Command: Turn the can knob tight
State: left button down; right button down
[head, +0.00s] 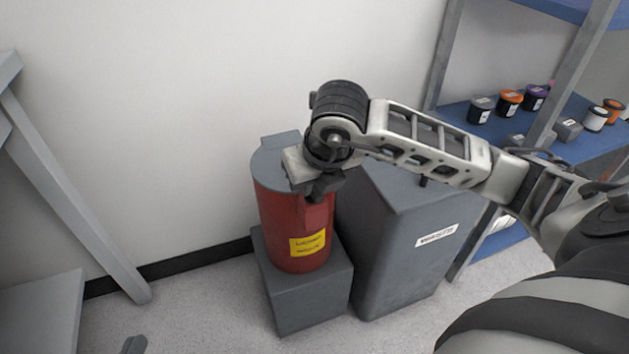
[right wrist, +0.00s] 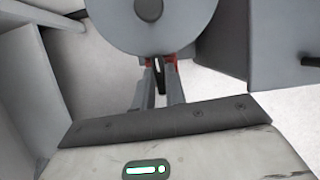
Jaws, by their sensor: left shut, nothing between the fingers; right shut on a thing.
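The red can (head: 280,217) with a grey lid (head: 268,165) and a yellow label stands upright on a grey block. In the right wrist view the round lid (right wrist: 150,22) fills the top. My right gripper (head: 318,192) is at the can's upper front, just below the lid rim. Its fingers (right wrist: 160,85) are shut on a small dark part, which I take to be the can knob (right wrist: 160,73). The fingers hide most of the knob, so its turn angle cannot be seen. Only a dark tip of my left gripper (head: 133,345) shows at the bottom left, shut and empty, away from the can.
The grey block (head: 305,300) stands on the floor. A tall grey bin (head: 400,240) with a white label stands close to the can's right. Shelving with small jars (head: 510,102) is at the right. A grey table frame (head: 70,200) is at the left. The wall is behind.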

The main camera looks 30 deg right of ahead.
dwell(0.5)
pick_arm(q)
jog(key=shift+f, duration=0.1)
pick_arm(e)
jog(key=c, duration=1.4)
grip_release()
jog(key=shift+c, duration=0.2)
jog(key=shift+r, duration=0.15)
